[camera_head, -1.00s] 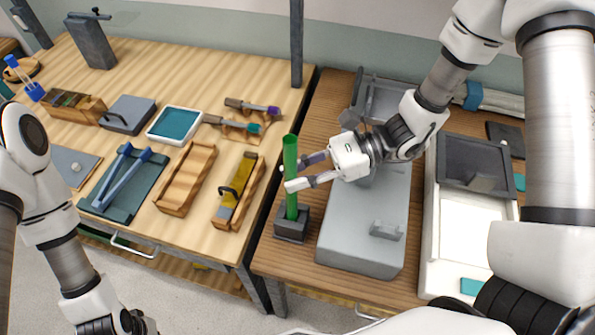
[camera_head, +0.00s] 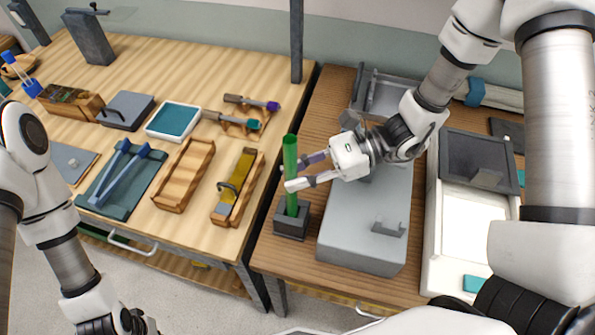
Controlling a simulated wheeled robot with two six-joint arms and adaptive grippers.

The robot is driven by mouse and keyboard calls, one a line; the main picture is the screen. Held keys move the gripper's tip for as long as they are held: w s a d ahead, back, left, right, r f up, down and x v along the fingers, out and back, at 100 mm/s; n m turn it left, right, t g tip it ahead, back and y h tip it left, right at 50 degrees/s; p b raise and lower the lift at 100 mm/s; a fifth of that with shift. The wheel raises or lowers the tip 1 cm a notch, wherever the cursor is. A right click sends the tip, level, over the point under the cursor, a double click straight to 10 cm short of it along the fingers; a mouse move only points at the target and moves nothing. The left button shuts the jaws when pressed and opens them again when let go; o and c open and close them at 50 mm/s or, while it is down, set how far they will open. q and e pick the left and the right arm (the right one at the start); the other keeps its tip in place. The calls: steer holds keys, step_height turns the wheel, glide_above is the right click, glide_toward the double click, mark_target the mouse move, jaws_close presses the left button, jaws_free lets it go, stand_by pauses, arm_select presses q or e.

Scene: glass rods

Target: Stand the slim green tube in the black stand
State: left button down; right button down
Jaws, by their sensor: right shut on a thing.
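The slim green tube (camera_head: 290,158) stands upright, its lower end inside the small black stand (camera_head: 291,225) near the front left of the right-hand table. My right gripper (camera_head: 287,177) comes in from the right and is shut on the tube at about mid-height. The tube's bottom is hidden inside the stand. Of my left arm, only links show at the left; its gripper is not clearly seen.
A grey box (camera_head: 352,240) stands just right of the stand, below my right forearm. A white tray (camera_head: 445,255) is farther right. Wooden holders (camera_head: 184,176) and a dark green rack (camera_head: 112,205) lie on the left table.

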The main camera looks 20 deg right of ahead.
steer(key=shift+f+b, duration=0.4)
steer(key=shift+f, duration=0.1)
steer(key=c, duration=0.9)
jaws_free()
step_height(320, 180, up, 10)
steer(key=shift+r, duration=0.1)
